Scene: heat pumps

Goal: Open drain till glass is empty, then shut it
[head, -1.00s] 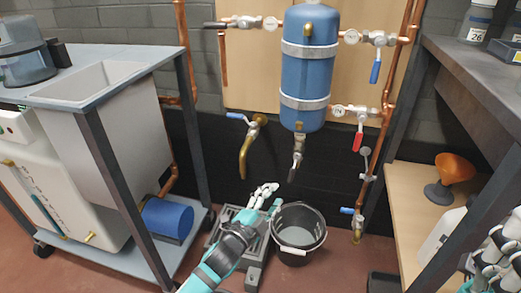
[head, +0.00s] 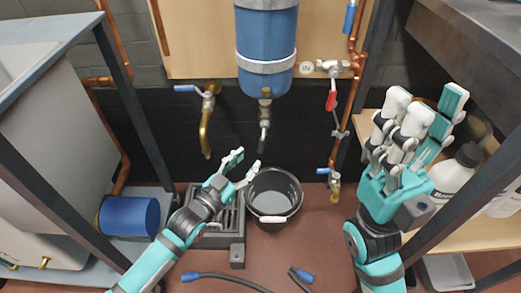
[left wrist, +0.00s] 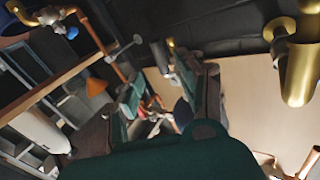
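A blue tank (head: 266,45) is fixed to the wall panel. A grey drain valve with a spout (head: 264,130) hangs below it, above a black bucket (head: 290,212) on the floor. I cannot make out the glass or its level. My left gripper (head: 245,163) is open and empty, just left of the bucket's rim, below the drain spout and apart from it. My right gripper (head: 428,108) is raised at the right, its fingers pointing up, open and empty. In the left wrist view, the left fingers (left wrist: 165,105) stand apart with nothing between them.
A brass tap (head: 206,130) with a blue lever is left of the drain. A red-lever valve (head: 331,98) and a low blue-lever tap (head: 334,185) sit on the right pipe. A grey slotted base (head: 215,235) and hoses (head: 235,283) lie on the floor. A shelf bottle (head: 455,170) is behind my right gripper.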

